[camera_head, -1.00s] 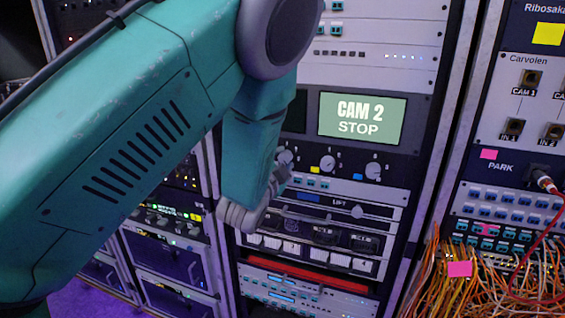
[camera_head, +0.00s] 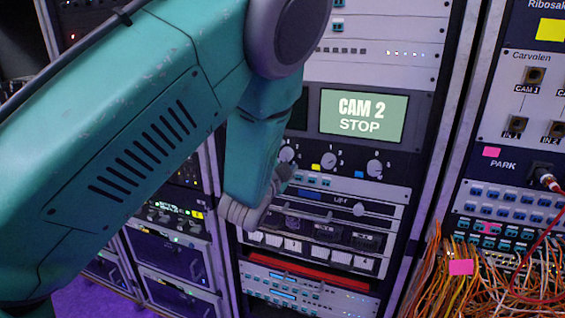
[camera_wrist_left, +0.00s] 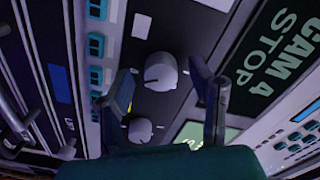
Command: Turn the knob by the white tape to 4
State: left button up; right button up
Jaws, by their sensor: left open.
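The knob by the white tape (camera_wrist_left: 158,72) is round and pale, with a dark pointer line; it also shows in the head view (camera_head: 287,154), just above my gripper. The white tape (camera_wrist_left: 142,26) is above this knob in the wrist view. I cannot read the knob's number. My left gripper (camera_head: 283,173) is open, its dark fingers on either side of the knob in the wrist view, with gaps visible. A second knob (camera_wrist_left: 140,130) sits below, by yellow tape (camera_wrist_left: 129,106). My right gripper is not in view.
A screen reading CAM 4 STOP (camera_wrist_left: 275,60) is beside the knob. Another screen reads CAM 2 STOP (camera_head: 362,116). A third knob (camera_head: 375,167) is near blue tape (camera_head: 358,176). Orange cables (camera_head: 450,280) hang at right.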

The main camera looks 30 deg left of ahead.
pick_arm(q)
jog(key=v, duration=1.1)
jog(key=shift+s, duration=0.3)
jog(key=shift+f, duration=0.15)
